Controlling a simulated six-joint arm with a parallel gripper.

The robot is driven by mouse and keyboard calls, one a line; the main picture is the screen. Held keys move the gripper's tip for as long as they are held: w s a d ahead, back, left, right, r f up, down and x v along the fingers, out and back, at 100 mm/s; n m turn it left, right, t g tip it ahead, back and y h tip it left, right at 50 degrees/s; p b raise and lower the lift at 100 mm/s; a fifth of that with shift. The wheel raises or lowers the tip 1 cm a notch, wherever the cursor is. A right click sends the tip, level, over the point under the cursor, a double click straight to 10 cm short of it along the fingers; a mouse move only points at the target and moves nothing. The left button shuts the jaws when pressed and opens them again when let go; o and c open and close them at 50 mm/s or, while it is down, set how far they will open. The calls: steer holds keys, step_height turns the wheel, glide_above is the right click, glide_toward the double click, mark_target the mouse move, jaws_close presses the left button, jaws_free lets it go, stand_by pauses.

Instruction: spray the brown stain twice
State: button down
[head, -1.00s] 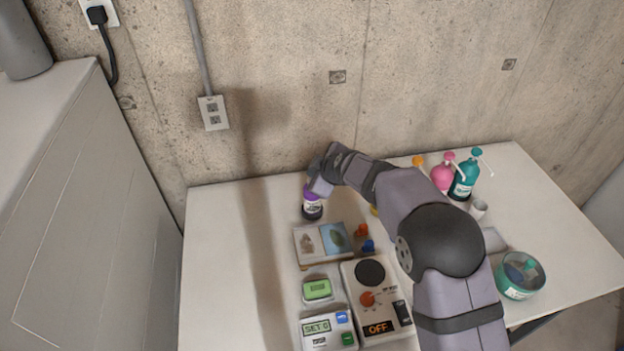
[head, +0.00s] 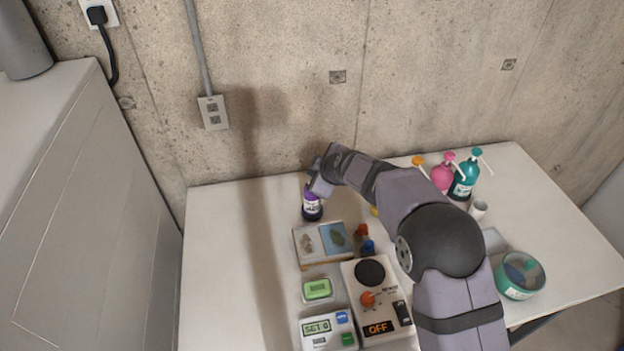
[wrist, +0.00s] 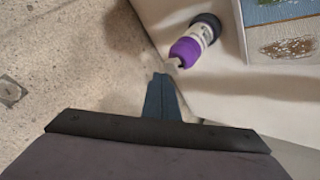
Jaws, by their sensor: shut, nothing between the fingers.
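A bottle with a purple top and a white and dark body (head: 312,208) stands on the table near the back wall. It also shows in the wrist view (wrist: 197,36), with a pale nozzle by my fingertips. My gripper (head: 317,188) is at the top of this bottle. In the wrist view my fingers (wrist: 161,77) are shut with nothing between them, at or just short of the nozzle; I cannot tell if they touch. The brown stain (head: 308,242) is on the pale left half of a flat board. The blue right half has a greenish-brown stain (head: 338,240).
A hot plate (head: 370,272), a green timer (head: 317,289) and a SET 0 display box (head: 328,330) stand in front. Pink (head: 443,178) and teal (head: 464,185) pump bottles and a teal tub (head: 520,277) are right. The table's left side is clear.

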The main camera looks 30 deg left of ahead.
steer(key=shift+f+b, duration=0.6)
steer(key=shift+b, duration=0.35)
stand_by(0.6)
steer(key=shift+r, duration=0.6)
steer(key=shift+r+p, duration=1.6)
steer(key=shift+r, duration=1.4)
